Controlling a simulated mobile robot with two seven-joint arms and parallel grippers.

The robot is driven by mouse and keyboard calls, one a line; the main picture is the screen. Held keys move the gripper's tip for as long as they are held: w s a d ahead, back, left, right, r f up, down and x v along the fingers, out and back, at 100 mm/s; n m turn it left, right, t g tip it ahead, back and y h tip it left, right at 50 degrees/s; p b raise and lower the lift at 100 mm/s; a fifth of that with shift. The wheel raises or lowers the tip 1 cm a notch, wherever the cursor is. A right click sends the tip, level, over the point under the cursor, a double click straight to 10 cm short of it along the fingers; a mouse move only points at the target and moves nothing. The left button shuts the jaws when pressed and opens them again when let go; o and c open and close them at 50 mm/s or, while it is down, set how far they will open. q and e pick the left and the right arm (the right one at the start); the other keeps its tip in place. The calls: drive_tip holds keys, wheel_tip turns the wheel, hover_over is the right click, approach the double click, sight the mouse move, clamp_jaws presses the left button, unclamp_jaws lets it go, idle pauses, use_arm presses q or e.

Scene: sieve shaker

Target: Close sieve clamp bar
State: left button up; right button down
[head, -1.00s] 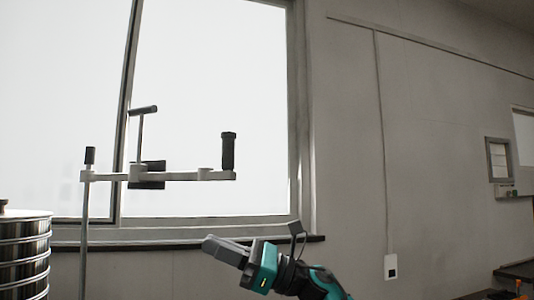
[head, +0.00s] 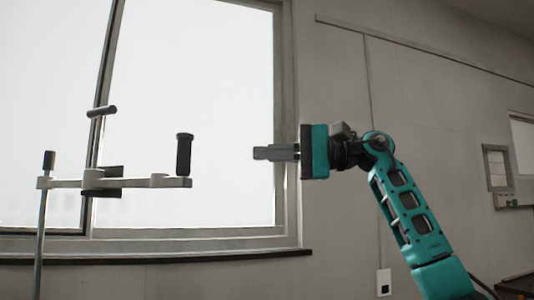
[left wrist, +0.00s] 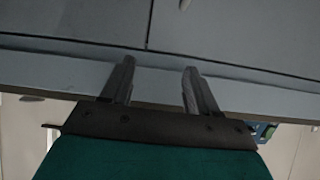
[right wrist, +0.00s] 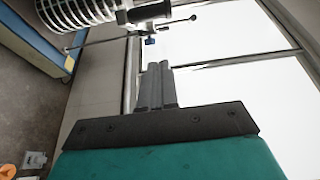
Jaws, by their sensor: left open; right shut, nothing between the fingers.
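The clamp bar (head: 135,183) is a pale horizontal bar in the head view, joined at its left to an upright rod (head: 41,225). A dark upright handle (head: 184,154) stands at its right end. A T-handle (head: 101,111) rises from its middle over a dark pad. My right gripper (head: 262,153) is shut and empty, pointing left, to the right of the dark handle and apart from it. It also shows in the right wrist view (right wrist: 158,72). My left gripper (left wrist: 157,72) is open and empty in the left wrist view, facing a grey surface; it is not in the head view.
A metal sieve stack (right wrist: 75,14) shows at the top left of the right wrist view. A bright window (head: 200,70) and grey wall lie behind the bar. A wall socket (head: 383,282) and a small framed panel (head: 497,168) are on the right wall.

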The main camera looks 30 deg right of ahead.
drive_tip(key=w+a, duration=0.3)
drive_tip(key=a, duration=0.6)
drive_tip(key=shift+a, duration=0.35)
